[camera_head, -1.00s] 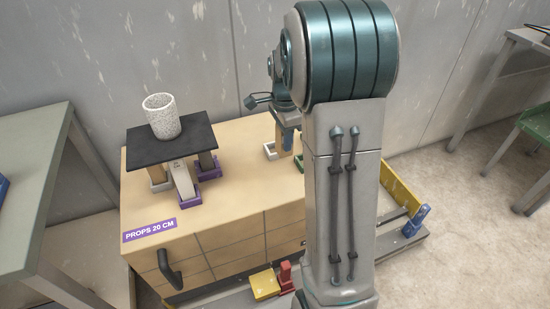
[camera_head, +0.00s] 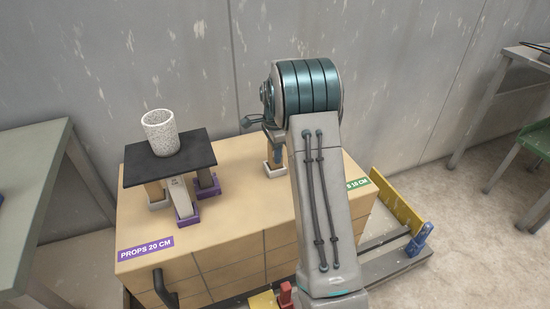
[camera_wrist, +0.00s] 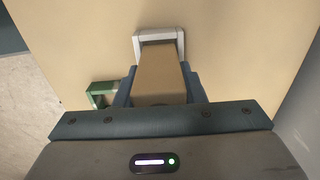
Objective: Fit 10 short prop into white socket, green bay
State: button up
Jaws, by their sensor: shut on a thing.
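My gripper (camera_wrist: 160,92) is shut on a tan wooden prop (camera_wrist: 160,68). In the wrist view the prop's far end lines up with the white socket (camera_wrist: 139,48), whose rim shows around that end. In the head view the prop (camera_head: 275,154) is upright over the white socket (camera_head: 272,172), its top hidden by my gripper (camera_head: 273,138). I cannot tell whether it is fully seated.
At the left of the wooden cabinet (camera_head: 240,220), a black plate (camera_head: 190,152) bearing a speckled white cup (camera_head: 160,132) rests on several props in sockets. A purple label (camera_head: 145,248) marks that side. The grey wall (camera_head: 150,60) is close behind.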

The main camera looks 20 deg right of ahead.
jog(key=shift+f, duration=1.1)
jog(key=shift+f, duration=0.2)
jog(key=o, duration=1.1)
jog(key=shift+r, duration=0.15)
